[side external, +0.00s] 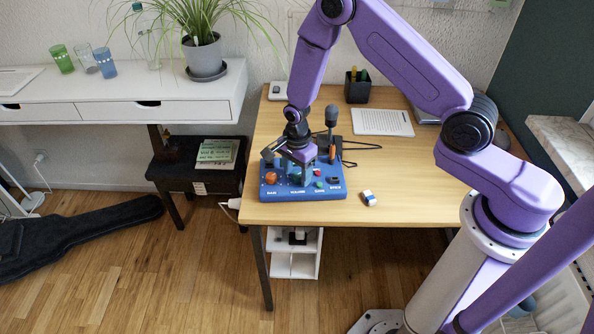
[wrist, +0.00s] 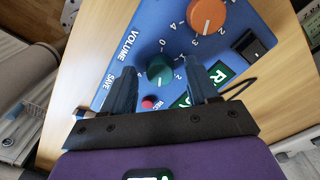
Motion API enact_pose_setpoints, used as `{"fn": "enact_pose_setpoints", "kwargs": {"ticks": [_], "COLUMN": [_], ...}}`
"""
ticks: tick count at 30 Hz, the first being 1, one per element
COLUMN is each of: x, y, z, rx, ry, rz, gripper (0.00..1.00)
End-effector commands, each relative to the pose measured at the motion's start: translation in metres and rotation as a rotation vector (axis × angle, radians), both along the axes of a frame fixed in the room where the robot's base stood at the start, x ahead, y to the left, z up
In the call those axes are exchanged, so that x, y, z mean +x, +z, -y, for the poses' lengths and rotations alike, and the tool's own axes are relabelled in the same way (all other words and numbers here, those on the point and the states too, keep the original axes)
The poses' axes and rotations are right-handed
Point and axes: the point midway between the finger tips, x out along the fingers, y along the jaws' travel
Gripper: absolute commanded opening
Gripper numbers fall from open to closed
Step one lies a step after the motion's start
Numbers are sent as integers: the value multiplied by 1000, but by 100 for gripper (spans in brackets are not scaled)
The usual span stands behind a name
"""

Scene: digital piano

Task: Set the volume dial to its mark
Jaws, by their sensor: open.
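The volume dial is a dark green knob (wrist: 160,69) on a blue panel (wrist: 104,86), beside the printed word VOLUME in the wrist view. Printed scale numbers surround it; I cannot clearly make out its target mark. My gripper (wrist: 162,73) is open, with one dark finger on each side of the dial. I cannot tell whether the fingers touch it. In the side external view my gripper (side external: 299,170) points down over the middle of the blue panel (side external: 335,191) and mostly hides the dial.
An orange dial (wrist: 207,15), a black switch (wrist: 249,45) and a red button (wrist: 149,102) are close by on the panel. A dark upright stick (side external: 331,116) stands behind it. A white-and-blue block (side external: 369,198) lies to the right. The desk's right front (side external: 430,195) is clear.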

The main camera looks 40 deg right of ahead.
Motion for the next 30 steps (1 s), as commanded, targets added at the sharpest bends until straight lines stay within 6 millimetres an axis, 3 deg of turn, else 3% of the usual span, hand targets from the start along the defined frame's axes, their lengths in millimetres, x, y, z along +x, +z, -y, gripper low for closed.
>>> {"fn": "enact_pose_setpoints", "kwargs": {"ticks": [7,12,23,30], "x": [0,0,0,0], "y": [0,0,0,0], "z": [0,0,0,0], "rx": [0,0,0,0], "ry": [0,0,38,176], "rz": [1,1,1,1], "gripper": [59,4,3,3]}}
